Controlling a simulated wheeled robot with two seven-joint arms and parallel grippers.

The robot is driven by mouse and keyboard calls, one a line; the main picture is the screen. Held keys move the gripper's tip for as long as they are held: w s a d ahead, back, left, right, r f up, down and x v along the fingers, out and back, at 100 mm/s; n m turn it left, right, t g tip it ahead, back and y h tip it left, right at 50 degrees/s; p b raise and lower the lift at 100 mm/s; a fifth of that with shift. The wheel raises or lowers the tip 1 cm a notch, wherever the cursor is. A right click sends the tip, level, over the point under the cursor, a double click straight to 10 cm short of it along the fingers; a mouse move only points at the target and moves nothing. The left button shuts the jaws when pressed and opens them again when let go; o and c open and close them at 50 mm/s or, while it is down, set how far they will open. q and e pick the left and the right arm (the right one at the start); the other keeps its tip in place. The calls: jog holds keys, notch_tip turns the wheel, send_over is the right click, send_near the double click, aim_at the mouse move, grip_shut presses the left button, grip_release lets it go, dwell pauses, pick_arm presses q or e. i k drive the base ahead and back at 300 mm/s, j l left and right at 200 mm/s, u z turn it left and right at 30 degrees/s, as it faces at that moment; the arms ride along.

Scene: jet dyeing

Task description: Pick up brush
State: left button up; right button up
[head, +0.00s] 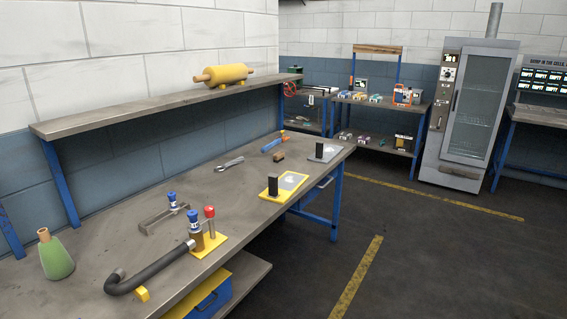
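A small brown block-like item (278,157) lies on the workbench (120,225) toward its far end. It may be the brush, but it is too small to tell for sure. A blue tool with an orange end (271,145) lies just behind it, near the wall. Neither of my grippers shows in the head view.
A metal wrench (229,164), a yellow plate with a black block (283,186) and a grey plate (324,152) lie nearby. A black hose (150,267), valves and a green flask (55,254) stand nearer. A shelf (160,104) overhangs the back. The floor at right is clear.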

aim_at(279, 157)
jog(key=i+j, duration=0.3)
jog(key=i, duration=0.2)
jog(key=i+j, duration=0.3)
jog(key=i, duration=0.2)
jog(key=i+l+u, duration=0.15)
jog(key=u, duration=0.85)
jog(key=i+l+u, duration=0.15)
jog(key=l+u, duration=0.2)
jog(key=l, duration=0.35)
jog(key=l+u, duration=0.3)
jog(key=l, duration=0.35)
jog(key=l+u, duration=0.35)
jog(key=l, duration=0.4)
jog(key=i, duration=0.05)
